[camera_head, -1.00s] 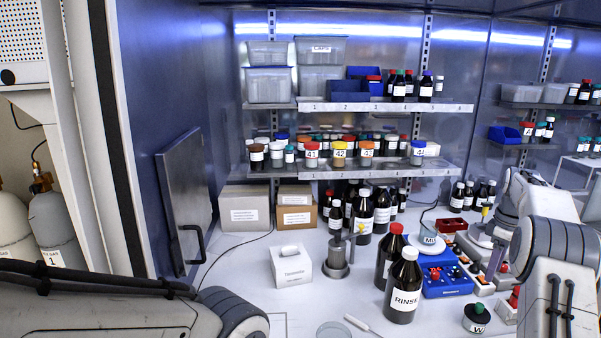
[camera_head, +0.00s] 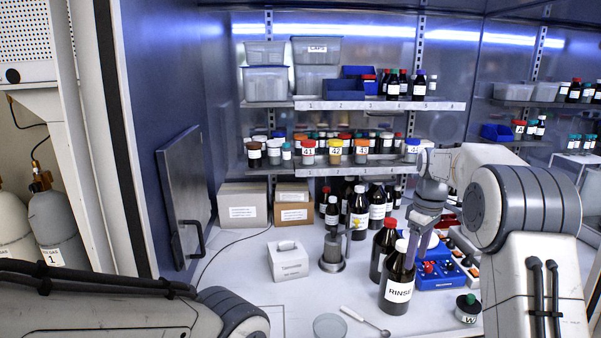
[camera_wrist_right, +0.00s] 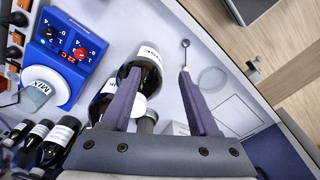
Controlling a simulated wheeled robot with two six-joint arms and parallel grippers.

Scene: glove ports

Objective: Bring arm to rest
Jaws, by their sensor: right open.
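My right arm reaches in from the right in the head view. Its gripper (camera_head: 412,248) points down behind and above the RINSE bottle (camera_head: 397,285). In the right wrist view my right gripper (camera_wrist_right: 160,75) has its two fingers apart, with nothing held between them. The RINSE bottle (camera_wrist_right: 143,66) shows beyond the left finger there, partly covered by it. I cannot tell whether finger and bottle touch. My left arm (camera_head: 120,300) lies low across the left front of the head view. Its gripper is not in view.
A second dark bottle (camera_head: 382,250) stands beside the RINSE bottle. A blue control box (camera_head: 440,276), a small jar (camera_head: 467,308), a glass dish (camera_head: 330,326) and a white box (camera_head: 289,262) are near. Shelves (camera_head: 380,104) with jars line the back. The bench's front left is clear.

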